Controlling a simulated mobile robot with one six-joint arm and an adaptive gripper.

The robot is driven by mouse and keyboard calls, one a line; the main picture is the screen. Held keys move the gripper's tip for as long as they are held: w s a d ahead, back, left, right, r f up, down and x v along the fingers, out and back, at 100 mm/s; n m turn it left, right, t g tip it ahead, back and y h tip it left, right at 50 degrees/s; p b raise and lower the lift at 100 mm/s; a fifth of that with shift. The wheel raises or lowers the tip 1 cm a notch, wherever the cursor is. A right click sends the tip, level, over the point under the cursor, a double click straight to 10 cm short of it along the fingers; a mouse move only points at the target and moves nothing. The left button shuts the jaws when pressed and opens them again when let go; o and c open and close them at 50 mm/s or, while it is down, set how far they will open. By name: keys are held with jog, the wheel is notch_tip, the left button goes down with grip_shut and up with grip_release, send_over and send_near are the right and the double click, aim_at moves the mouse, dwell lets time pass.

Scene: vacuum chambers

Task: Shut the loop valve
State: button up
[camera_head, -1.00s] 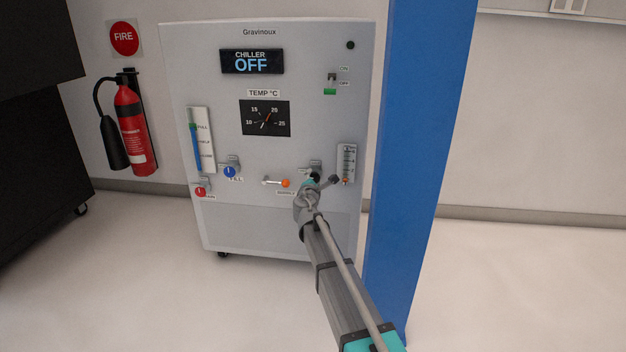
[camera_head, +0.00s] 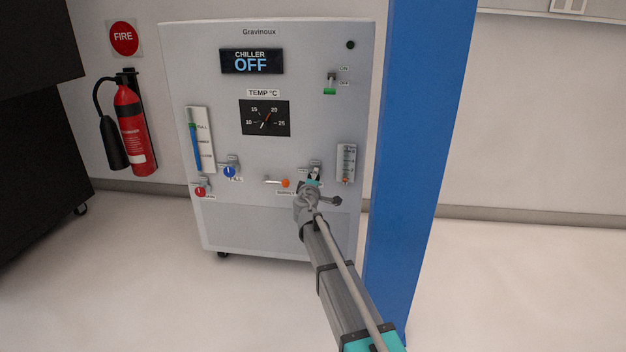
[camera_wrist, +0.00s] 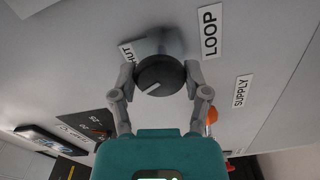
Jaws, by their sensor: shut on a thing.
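The loop valve is a round black knob with a white pointer line (camera_wrist: 160,74), beside a "LOOP" label (camera_wrist: 211,32) and a partly covered "SHUT" label (camera_wrist: 127,50) in the wrist view. My gripper (camera_wrist: 161,80) is shut on the knob, with one finger on each side. The pointer line runs obliquely and does not aim straight at the "SHUT" label. In the head view my gripper (camera_head: 312,184) is at the lower right of the chiller panel (camera_head: 225,100) and hides most of the valve.
Left of my gripper are an orange-tipped supply handle (camera_head: 285,183), a blue fill knob (camera_head: 229,172) and a red knob (camera_head: 200,191). A flow gauge (camera_head: 346,163) is close on the right. A blue column (camera_head: 415,150) stands right of the chiller. The display (camera_head: 251,62) reads "CHILLER OFF".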

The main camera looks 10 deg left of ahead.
jog(key=m, duration=0.4)
jog(key=shift+m, duration=0.4)
jog(key=o, duration=1.2)
jog(key=shift+c, duration=0.2)
jog(key=shift+s, duration=0.15)
jog(key=s, duration=1.1)
jog(key=shift+s+a, duration=0.25)
jog(key=shift+s, duration=0.1)
